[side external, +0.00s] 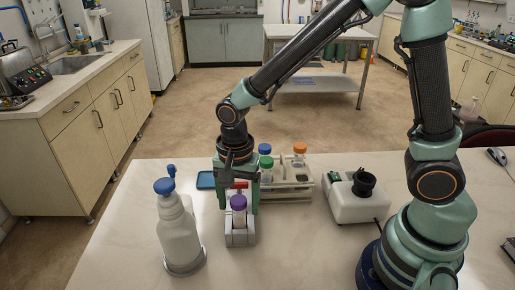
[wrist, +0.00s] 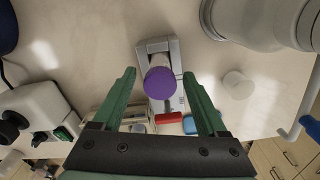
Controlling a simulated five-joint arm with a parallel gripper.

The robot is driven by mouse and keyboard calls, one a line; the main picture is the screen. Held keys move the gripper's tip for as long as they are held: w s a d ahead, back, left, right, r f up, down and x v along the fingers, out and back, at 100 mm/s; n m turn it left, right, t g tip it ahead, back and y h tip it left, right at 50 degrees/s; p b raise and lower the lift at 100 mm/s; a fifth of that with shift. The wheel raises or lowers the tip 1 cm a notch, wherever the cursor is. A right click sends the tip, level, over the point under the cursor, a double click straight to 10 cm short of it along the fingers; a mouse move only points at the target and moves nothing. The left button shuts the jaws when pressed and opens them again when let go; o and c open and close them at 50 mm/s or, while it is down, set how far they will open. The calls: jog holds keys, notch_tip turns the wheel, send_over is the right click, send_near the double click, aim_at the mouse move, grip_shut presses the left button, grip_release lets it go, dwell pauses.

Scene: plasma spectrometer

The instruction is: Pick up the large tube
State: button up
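A tube with a purple cap (side external: 238,203) stands in a small grey holder (side external: 240,238) on the pale table. The wrist view shows its purple cap (wrist: 164,85) from above, with the grey holder (wrist: 150,46) around it. My gripper (side external: 239,197) is over the holder, pointing down. In the wrist view my gripper (wrist: 160,74) is open, with one green finger on each side of the capped tube and visible gaps between. I cannot tell the exact height of the fingertips against the cap. The lower part of the tube is mostly hidden by the holder.
A rack (side external: 293,188) behind holds tubes with blue (side external: 265,149), green (side external: 267,162) and orange (side external: 300,148) caps. A white device (side external: 352,203) stands to the right. The table in front of the holder is clear.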

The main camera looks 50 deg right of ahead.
grip_shut()
jog(key=shift+r, duration=0.15)
notch_tip(320, 180, up, 18)
dwell(0.6)
